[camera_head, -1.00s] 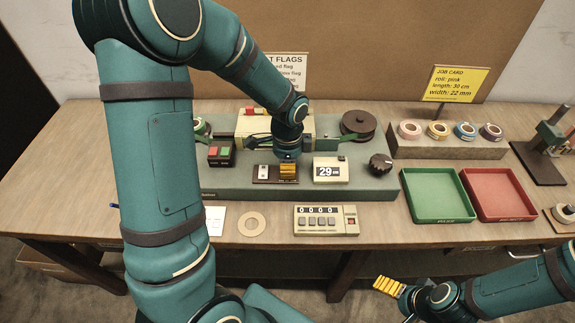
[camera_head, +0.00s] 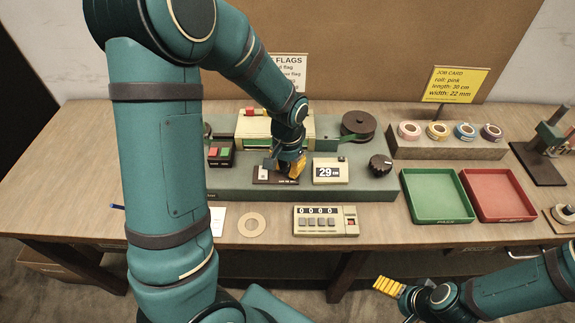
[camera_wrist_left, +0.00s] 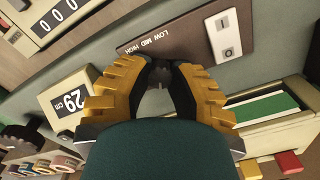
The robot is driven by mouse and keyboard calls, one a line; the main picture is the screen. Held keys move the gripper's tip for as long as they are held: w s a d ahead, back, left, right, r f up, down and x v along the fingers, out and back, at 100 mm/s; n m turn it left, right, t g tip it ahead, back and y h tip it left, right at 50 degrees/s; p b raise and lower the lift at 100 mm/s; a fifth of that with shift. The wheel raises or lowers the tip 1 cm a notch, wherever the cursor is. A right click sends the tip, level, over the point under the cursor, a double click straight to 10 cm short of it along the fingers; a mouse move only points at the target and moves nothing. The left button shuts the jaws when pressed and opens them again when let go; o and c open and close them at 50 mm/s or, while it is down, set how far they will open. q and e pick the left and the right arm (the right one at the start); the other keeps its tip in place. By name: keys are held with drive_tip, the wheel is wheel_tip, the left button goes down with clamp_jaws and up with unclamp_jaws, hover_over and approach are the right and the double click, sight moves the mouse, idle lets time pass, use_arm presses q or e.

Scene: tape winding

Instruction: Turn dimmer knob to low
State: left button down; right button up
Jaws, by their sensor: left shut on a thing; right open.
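The dimmer's brown panel (camera_head: 270,180) lies on the grey-green machine base. It carries a white rocker switch (camera_wrist_left: 226,38) and a LOW MID HIGH label (camera_wrist_left: 157,43) in the left wrist view. My left gripper (camera_head: 293,172) points down at the panel's right part. Its yellow ridged fingers (camera_wrist_left: 158,68) are closed around the small dark dimmer knob (camera_wrist_left: 159,76) beside the label. The fingers mostly hide the knob, so its setting cannot be told. My right gripper (camera_head: 388,287) is open and empty, low in front of the table.
A display reading 29 cm (camera_head: 330,171) stands right of the panel. A larger black knob (camera_head: 380,165) is further right. Red and green buttons (camera_head: 220,152) are to the left. A counter (camera_head: 326,221) sits in front; green (camera_head: 437,216) and red (camera_head: 508,214) trays are at right.

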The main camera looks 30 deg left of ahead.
sight(288, 168)
use_arm(q)
drive_tip(key=n+p, duration=0.1)
drive_tip(key=n, duration=0.3)
drive_tip(key=shift+n, duration=0.4)
idle(0.4)
drive_tip(key=c, duration=0.8)
unclamp_jaws()
drive_tip(key=shift+o, duration=0.2)
wheel_tip(288, 168, up, 12)
